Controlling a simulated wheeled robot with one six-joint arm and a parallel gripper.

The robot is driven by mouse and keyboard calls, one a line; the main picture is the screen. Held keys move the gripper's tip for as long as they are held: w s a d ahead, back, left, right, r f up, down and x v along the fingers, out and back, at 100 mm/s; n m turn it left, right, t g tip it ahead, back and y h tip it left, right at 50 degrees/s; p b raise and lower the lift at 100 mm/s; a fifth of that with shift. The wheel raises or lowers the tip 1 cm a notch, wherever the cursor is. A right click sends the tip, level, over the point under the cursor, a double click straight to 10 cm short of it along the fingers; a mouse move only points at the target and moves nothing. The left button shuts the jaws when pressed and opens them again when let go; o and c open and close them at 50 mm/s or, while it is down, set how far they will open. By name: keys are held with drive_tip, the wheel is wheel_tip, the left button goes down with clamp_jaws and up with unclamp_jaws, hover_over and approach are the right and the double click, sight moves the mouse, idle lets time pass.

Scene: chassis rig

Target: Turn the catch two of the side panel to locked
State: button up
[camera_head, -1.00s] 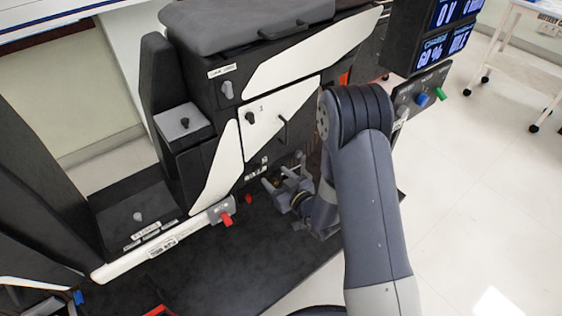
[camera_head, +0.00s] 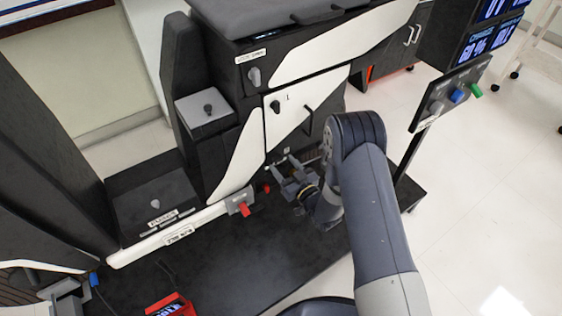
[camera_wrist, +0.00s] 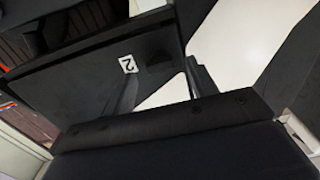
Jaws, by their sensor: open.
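The side panel (camera_head: 288,117) is white and black, with a bar handle and a dark catch marked 1 (camera_head: 275,106) at its upper left. In the wrist view a label reading 2 (camera_wrist: 128,64) sits beside a dark, low catch (camera_wrist: 159,61), which I take for catch two. I cannot tell its turned position. In the head view catch two is not clear; my gripper and arm are in front of the panel's lower part. My gripper (camera_head: 287,167) is open and empty, low before the panel, apart from the catch in the wrist view.
A red catch (camera_head: 244,209) sits on the white rail at left. A red bin (camera_head: 170,306) lies at the bottom. A post with coloured knobs (camera_head: 457,95) stands right of my arm. The dark deck (camera_head: 225,255) in front is mostly clear.

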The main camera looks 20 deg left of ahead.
sight(277, 157)
drive_tip(key=shift+x, duration=1.3)
drive_tip(key=shift+c, duration=0.4)
drive_tip(key=c, duration=0.9)
